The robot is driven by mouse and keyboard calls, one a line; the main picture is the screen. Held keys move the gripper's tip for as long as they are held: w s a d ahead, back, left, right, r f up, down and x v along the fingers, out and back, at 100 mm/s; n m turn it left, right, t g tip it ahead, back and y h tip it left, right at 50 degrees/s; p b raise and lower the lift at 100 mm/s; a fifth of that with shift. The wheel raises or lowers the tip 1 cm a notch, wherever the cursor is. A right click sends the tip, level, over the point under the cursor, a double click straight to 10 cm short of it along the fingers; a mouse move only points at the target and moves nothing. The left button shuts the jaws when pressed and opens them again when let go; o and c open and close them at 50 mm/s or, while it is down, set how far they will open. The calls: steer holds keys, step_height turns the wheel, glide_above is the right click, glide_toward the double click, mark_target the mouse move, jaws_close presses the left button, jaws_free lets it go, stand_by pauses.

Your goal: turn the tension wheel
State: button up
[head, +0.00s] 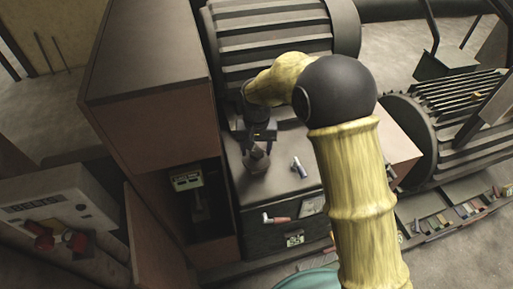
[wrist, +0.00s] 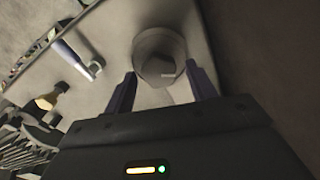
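A round grey wheel with a raised block-like grip (wrist: 160,55) lies ahead of my gripper (wrist: 161,72) in the wrist view, and I take it to be the tension wheel. The two dark fingers are apart, one at each side of its near part, with nothing gripped. I cannot tell whether they touch it. In the head view the wheel (head: 255,163) is a small dark round shape on top of a dark box (head: 278,195). My gripper (head: 258,143) points down just above it and partly hides it.
A brown cabinet (head: 150,60) rises on the left. Ribbed rollers (head: 270,40) lie behind. A "BELTS" panel (head: 60,220) is at lower left.

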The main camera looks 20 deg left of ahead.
mark_target(257, 151)
stand_by(0.3)
step_height(257, 151, up, 17)
steer(key=b, duration=0.1)
steer(key=shift+r, duration=0.15)
stand_by(0.3)
stand_by(0.3)
